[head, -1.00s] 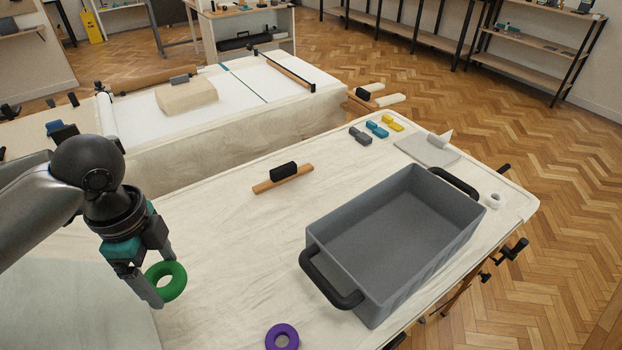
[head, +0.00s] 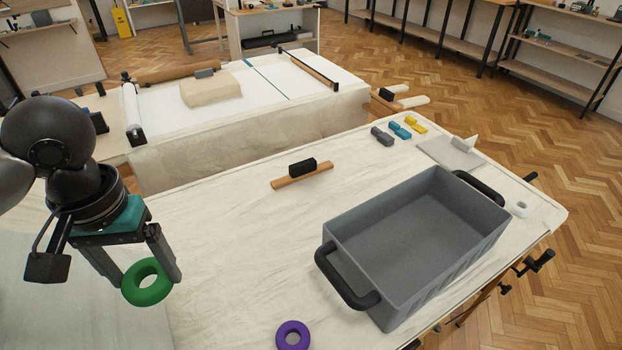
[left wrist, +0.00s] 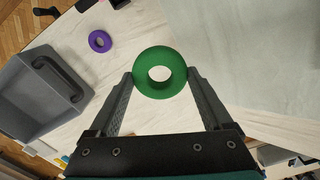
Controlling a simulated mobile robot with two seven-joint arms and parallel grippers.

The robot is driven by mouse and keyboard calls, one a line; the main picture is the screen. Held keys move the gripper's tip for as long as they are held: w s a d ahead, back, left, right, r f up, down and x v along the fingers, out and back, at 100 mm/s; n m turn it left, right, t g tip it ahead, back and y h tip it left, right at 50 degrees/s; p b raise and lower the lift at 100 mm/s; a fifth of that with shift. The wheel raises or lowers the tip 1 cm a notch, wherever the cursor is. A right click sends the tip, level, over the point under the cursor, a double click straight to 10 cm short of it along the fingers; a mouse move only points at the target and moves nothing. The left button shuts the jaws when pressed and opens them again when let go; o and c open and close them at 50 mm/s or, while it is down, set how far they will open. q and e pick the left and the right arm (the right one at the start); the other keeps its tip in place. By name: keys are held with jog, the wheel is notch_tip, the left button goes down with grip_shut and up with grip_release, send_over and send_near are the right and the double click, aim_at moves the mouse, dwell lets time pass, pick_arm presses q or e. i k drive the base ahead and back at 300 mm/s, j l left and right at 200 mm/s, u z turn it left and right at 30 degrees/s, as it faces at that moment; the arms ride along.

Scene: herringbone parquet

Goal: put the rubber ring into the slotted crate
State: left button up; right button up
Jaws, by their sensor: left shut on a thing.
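A green rubber ring (head: 133,292) is held off the table at the left of the head view. My left gripper (head: 150,278) is shut on it, one finger at each side of the ring. The left wrist view shows the green ring (left wrist: 160,54) between the two fingertips (left wrist: 160,80). The slotted grey crate (head: 452,262) stands on the table to the right, with black handles at both ends and an empty inside. Its corner also shows in the left wrist view (left wrist: 32,102). My right gripper is not in view.
A purple ring (head: 304,336) lies on the table left of the crate's near end. A wooden bar with a black block (head: 302,167) lies behind. The cloth left of the crate is mostly clear.

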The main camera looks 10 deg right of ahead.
aim_at(411, 250)
jog(key=z, duration=1.35)
